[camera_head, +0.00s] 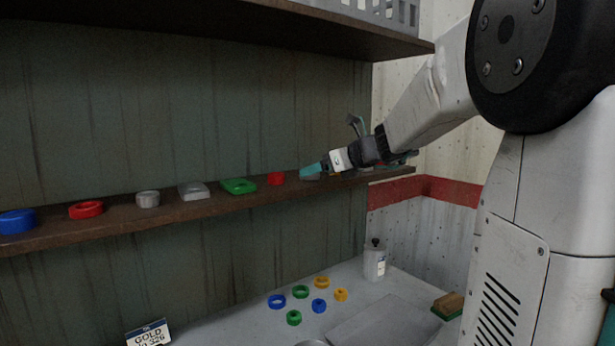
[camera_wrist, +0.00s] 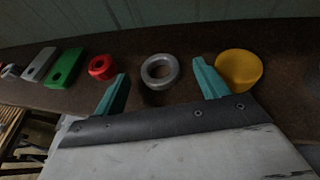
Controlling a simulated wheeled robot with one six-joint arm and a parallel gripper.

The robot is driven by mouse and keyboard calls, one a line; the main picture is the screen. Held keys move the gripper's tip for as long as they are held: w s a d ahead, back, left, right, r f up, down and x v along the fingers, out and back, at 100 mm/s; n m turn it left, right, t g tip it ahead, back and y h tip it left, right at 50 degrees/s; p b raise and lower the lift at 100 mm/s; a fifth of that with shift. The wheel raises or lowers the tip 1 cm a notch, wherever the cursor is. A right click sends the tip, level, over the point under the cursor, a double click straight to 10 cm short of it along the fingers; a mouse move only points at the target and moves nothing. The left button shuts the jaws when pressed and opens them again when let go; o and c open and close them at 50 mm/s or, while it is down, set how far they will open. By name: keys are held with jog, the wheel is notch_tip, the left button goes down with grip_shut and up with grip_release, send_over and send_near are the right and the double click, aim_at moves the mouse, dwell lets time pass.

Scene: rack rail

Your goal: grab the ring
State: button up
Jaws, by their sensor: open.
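A grey ring (camera_wrist: 147,76) lies on the brown shelf (camera_wrist: 45,98) in the wrist view, standing roughly between my gripper's two teal fingers. My gripper (camera_wrist: 160,72) is open and empty, with one finger to either side of the grey ring and no visible contact. A red ring (camera_wrist: 96,70) is just beyond the left finger. A yellow round piece (camera_wrist: 238,70) is close against the right finger. In the head view my gripper (camera_head: 312,171) reaches over the shelf's right part; the grey ring there is hidden or too small to tell.
Left along the shelf (camera_head: 115,223) stand a red piece (camera_head: 276,178), a green block (camera_head: 238,186), a grey block (camera_head: 193,190), another grey ring (camera_head: 148,199), a red ring (camera_head: 86,210) and a blue ring (camera_head: 17,222). An upper shelf (camera_head: 230,18) hangs above. Several coloured rings lie on the table below.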

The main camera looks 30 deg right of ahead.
jog(key=shift+x, duration=1.15)
jog(key=c, duration=1.1)
jog(key=shift+o, duration=0.2)
jog(key=shift+r, duration=0.1)
